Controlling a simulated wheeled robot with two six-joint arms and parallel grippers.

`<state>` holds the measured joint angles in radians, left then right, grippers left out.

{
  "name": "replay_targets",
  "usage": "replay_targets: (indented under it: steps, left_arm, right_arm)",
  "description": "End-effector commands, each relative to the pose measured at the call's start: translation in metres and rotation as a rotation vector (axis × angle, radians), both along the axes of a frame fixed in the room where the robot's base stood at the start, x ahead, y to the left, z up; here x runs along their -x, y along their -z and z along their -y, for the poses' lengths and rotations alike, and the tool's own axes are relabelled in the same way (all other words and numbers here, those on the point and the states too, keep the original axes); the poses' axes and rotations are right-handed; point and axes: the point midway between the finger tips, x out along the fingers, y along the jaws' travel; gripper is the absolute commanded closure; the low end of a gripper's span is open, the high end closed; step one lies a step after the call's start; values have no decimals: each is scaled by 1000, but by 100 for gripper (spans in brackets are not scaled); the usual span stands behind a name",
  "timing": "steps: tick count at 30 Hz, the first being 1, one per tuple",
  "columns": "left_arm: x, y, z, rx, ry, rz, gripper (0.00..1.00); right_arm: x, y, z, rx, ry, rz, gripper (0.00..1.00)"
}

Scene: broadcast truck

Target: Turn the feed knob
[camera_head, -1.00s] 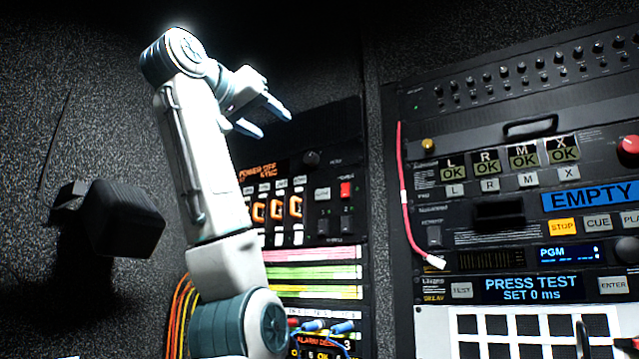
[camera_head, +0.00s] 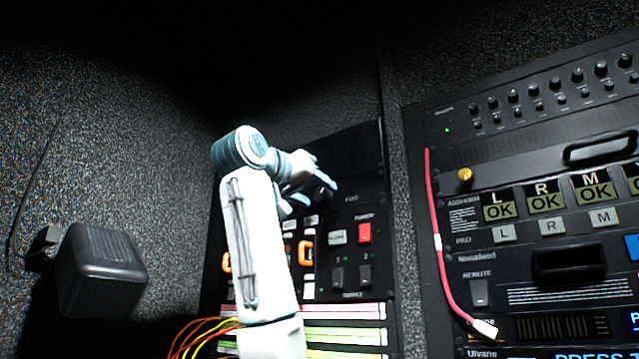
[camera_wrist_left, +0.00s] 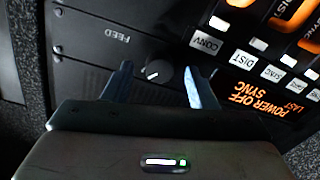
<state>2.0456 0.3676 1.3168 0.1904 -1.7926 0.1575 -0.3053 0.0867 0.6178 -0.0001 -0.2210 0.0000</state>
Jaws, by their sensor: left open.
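The feed knob (camera_wrist_left: 158,70) is a small dark knob with a white pointer mark, on a black panel beside the label FEED. In the left wrist view it shows between the two fingertips of my left gripper (camera_wrist_left: 158,78), which is open. I cannot tell whether either finger touches the knob; a gap shows on both sides. In the head view my left gripper (camera_head: 308,192) is at the upper part of the rack panel, and the knob is mostly hidden in its shadow. My right gripper is not in view.
A red switch (camera_head: 365,233) and dark rockers sit just below right of the gripper. Orange handles (camera_head: 305,252) and CONV and DIST buttons are close by. A red cable (camera_head: 437,240) hangs on the right rack. A black box (camera_head: 100,270) is on the left wall.

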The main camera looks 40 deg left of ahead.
Motion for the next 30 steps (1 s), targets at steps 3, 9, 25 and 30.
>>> replay_targets:
  steps: [3,9,25,30]
  left_arm:
    - [-14,-3,-2,1,-1,0,48]
    - [-23,0,-4,1,1,1,48]
    - [-23,0,-4,1,0,1,93]
    - [-23,1,-3,17,0,2,93]
  right_arm:
    - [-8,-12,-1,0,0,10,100]
    - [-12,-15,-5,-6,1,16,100]
    - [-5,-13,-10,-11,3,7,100]
    - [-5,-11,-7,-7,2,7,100]
